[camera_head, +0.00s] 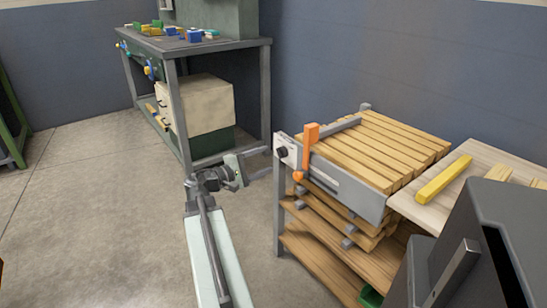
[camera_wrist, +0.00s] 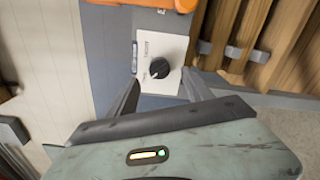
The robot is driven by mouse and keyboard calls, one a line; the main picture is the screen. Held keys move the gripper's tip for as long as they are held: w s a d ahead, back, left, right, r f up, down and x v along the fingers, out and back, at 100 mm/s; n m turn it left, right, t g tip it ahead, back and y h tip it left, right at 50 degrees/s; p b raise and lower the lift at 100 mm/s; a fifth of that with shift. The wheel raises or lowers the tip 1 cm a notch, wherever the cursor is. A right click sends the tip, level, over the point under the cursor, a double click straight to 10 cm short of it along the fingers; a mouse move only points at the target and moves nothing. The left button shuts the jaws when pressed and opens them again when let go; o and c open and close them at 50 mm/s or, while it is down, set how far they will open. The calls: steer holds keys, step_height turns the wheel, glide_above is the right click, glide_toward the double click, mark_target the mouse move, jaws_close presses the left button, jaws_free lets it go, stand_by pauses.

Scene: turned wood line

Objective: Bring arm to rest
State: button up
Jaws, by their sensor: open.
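My gripper (camera_head: 263,161) is at the end of my arm, which reaches forward from the bottom of the head view and bends right. Its jaws are open and empty. They point at a white switch plate (camera_head: 287,150) with a black knob (camera_head: 281,152) on the corner of the slatted bench. In the wrist view the two fingers of my gripper (camera_wrist: 162,90) stand apart on either side of the plate's lower part, and the black knob (camera_wrist: 160,68) shows between and beyond them. I cannot tell whether a finger touches the plate.
An orange lever (camera_head: 308,148) stands beside the plate. The slatted wooden bench (camera_head: 362,200) and a dark grey machine (camera_head: 480,250) fill the right. A workbench (camera_head: 222,46) with coloured parts and a cream box (camera_head: 205,102) stands behind. The floor (camera_head: 90,220) at left is clear.

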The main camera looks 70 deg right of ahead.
steer(key=shift+v, duration=0.75)
steer(key=w+a+r+n+t+h+p, duration=0.1)
steer(key=w+a+t+p, duration=0.1)
steer(key=w+a, duration=0.35)
steer(key=w+a+r+n+t+h+p, duration=0.1)
steer(key=w+a+n+t, duration=0.15)
steer(key=w, duration=0.55)
steer(key=w+a+f+t+y+p, duration=0.2)
steer(key=w+a+f+t+y, duration=0.15)
steer(key=w+a, duration=0.7)
steer(key=w+a+f+n+t+y+p, duration=0.1)
steer(key=w+a+f+y, duration=0.2)
steer(key=a, duration=0.7)
steer(key=w+a+f+n+t+y+p, duration=0.1)
steer(key=w+a+f+t+y+p, duration=0.3)
steer(key=a, duration=0.6)
steer(key=s+a+f+m+g+y+b, duration=0.1)
steer(key=s+a+f+g+y, duration=0.2)
steer(key=a, duration=0.7)
steer(key=a+f+m+y+b, duration=0.1)
steer(key=a+f+y, duration=0.25)
steer(key=a, duration=0.75)
step_height(320, 180, up, 37)
steer(key=p, duration=3.8)
steer(key=shift+s+a+m, duration=0.25)
steer(key=shift+s+m, duration=0.05)
steer(key=shift+m, duration=0.15)
